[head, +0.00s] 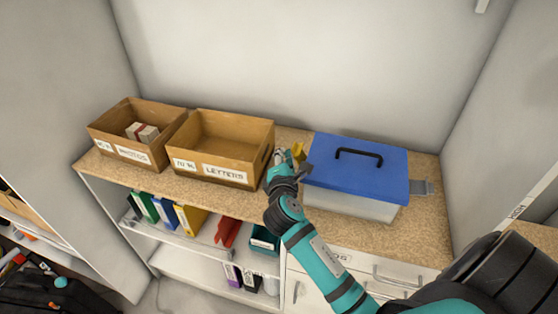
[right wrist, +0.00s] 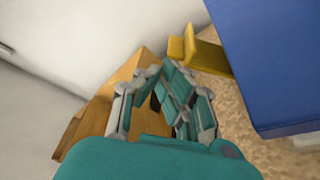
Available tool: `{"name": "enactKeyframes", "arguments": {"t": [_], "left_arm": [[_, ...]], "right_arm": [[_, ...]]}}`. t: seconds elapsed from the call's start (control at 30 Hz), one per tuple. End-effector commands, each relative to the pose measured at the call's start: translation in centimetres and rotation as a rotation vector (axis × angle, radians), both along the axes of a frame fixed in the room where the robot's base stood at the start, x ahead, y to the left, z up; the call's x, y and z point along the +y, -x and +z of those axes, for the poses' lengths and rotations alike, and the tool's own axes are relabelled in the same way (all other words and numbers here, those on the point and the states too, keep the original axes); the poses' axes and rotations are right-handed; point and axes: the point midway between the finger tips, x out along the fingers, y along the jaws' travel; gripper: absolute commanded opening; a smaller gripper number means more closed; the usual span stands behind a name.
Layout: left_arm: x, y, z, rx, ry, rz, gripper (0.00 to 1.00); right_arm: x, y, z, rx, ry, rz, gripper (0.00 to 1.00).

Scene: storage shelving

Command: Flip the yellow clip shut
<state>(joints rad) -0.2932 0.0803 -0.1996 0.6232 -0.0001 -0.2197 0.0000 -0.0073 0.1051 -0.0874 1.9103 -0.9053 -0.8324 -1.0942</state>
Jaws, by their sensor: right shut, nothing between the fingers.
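The box has a blue lid (head: 355,165) with a black handle and a pale translucent body (head: 350,202). The yellow clip (head: 299,151) is at the box's left side, partly hidden by my gripper. In the right wrist view the yellow clip (right wrist: 208,56) stands out from the edge of the blue lid (right wrist: 265,60), with a raised piece at its outer end. My right gripper (head: 282,156) is shut and empty, just left of the clip. Its fingers (right wrist: 168,82) look apart from the clip in the wrist view. My left gripper is out of view.
A grey clip (head: 421,187) sticks out at the box's right side. The "letters" bin (head: 235,150) stands close left of my gripper, and the "photos" bin (head: 110,130) is farther left. Bare worktop (head: 400,240) lies in front of the box, with a wall behind.

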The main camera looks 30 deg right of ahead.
Motion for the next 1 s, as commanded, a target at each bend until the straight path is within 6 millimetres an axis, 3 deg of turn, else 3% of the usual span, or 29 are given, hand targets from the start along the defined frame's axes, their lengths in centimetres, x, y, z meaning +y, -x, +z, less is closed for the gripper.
{"name": "enactKeyframes", "arguments": {"t": [0.4, 1.0], "left_arm": [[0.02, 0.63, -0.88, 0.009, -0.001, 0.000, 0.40], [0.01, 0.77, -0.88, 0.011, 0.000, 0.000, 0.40]], "right_arm": [[-0.59, 0.73, 0.64, -0.115, -0.102, -0.001, 0.00], [-0.65, 0.79, 0.77, -0.125, -0.110, -0.001, 0.00]]}}
